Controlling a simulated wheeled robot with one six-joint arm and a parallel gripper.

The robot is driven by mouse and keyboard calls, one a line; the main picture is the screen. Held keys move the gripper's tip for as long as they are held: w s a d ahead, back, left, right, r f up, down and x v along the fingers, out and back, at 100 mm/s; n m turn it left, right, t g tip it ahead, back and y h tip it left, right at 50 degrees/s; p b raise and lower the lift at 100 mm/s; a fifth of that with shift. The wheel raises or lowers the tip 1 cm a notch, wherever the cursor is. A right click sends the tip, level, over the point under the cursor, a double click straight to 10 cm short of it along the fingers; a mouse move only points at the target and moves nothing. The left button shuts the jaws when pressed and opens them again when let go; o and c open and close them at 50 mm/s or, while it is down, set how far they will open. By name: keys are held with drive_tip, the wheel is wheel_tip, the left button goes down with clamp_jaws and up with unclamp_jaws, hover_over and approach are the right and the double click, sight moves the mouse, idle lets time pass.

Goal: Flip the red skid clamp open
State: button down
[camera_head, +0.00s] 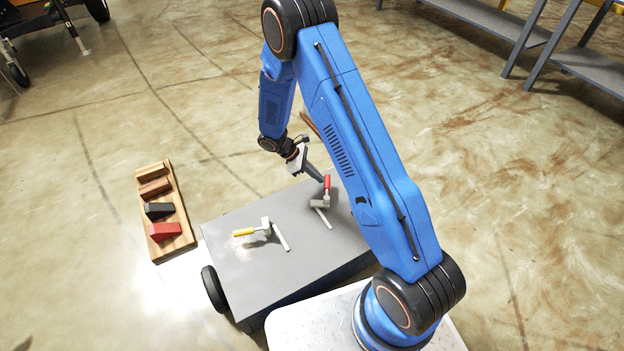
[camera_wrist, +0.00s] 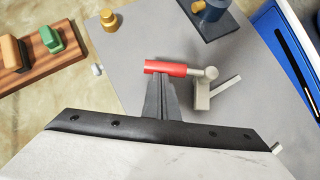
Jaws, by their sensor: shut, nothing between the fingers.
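The red skid clamp has a red handle (camera_head: 327,183) that stands up above its pale grey body (camera_head: 319,203) on the cart top. A flat grey bar lies beside the body. In the wrist view the red handle (camera_wrist: 165,68) runs left to right, joined at its right end to the grey pivot (camera_wrist: 210,73). My gripper (camera_head: 322,180) comes down from the upper left, with its fingertips right beside the handle. In the wrist view the shut fingers (camera_wrist: 160,80) overlap the handle's lower edge; I cannot tell whether they touch it. Nothing is between them.
The grey cart top (camera_head: 240,270) also carries a yellow-handled clamp (camera_head: 245,232) to the left of the red one. A wooden rack (camera_head: 185,215) with several blocks lies on the floor to the left. Grey shelving (camera_head: 590,70) stands at the upper right.

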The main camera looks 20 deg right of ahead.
sight(329, 179)
drive_tip(key=d+m+g, duration=0.1)
drive_tip(key=m, duration=0.1)
drive_tip(key=d+m+g+y, duration=0.1)
drive_tip(key=d, duration=0.1)
drive_tip(key=shift+s+d+m, duration=0.15)
drive_tip(key=shift+s+m, duration=0.05)
drive_tip(key=shift+m, duration=0.2)
drive_tip(key=d+m+y, duration=0.1)
drive_tip(key=s+d+m+g+y, duration=0.1)
drive_tip(key=m, duration=0.1)
drive_tip(key=shift+s+d+g, duration=0.2)
drive_tip(key=shift+d+g, duration=0.05)
drive_tip(key=shift+g, duration=0.05)
drive_tip(key=shift+s+d+m+y, duration=0.35)
drive_tip(key=shift+m+y, duration=0.15)
drive_tip(key=shift+m, duration=0.3)
drive_tip(key=shift+g, duration=0.3)
drive_tip(key=v, duration=1.7)
drive_tip(key=shift+w+r, duration=0.15)
drive_tip(key=shift+r, duration=0.1)
drive_tip(key=shift+r, duration=0.1)
